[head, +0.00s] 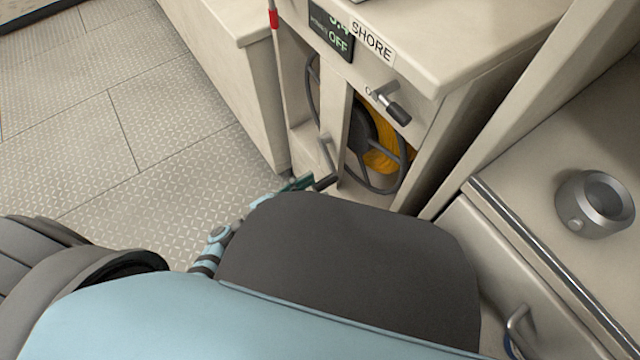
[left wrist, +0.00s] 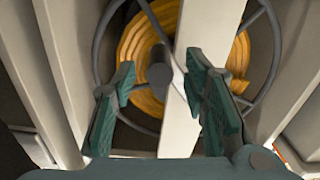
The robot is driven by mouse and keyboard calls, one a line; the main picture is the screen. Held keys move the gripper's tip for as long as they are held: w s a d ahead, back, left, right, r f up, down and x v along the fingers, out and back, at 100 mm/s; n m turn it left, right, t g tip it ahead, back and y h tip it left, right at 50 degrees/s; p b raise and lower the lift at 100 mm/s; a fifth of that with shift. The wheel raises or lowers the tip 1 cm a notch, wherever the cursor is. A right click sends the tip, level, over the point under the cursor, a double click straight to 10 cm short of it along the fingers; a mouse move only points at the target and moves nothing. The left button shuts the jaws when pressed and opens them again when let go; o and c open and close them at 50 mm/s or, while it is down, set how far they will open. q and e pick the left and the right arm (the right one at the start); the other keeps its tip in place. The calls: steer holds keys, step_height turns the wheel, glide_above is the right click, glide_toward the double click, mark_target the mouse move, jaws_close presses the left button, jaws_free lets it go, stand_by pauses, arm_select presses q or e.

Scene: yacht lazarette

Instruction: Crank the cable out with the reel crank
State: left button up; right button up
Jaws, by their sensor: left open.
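The cable reel (head: 403,171) is a dark wheel with orange-yellow cable (head: 381,160), set inside a pale cabinet behind an upright post. Its grey crank (head: 325,152) sticks out in front, ending in a dark grip (head: 325,182). My left gripper (head: 299,184), with teal fingers, is at the grip, partly hidden by my own body. In the left wrist view my left gripper (left wrist: 161,92) is open. The dark round grip (left wrist: 160,72) shows nearly end-on between the fingers, with gaps to both sides. Cable coils (left wrist: 140,50) lie behind. My right gripper is out of view.
Above the reel are a display reading OFF (head: 338,42), a SHORE label (head: 372,42) and a lever with a black grip (head: 398,113). A metal ring fitting (head: 594,205) sits right. Patterned floor (head: 130,130) is clear.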

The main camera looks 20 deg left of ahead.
arm_select(q)
steer(key=shift+x, duration=1.25)
jaws_close()
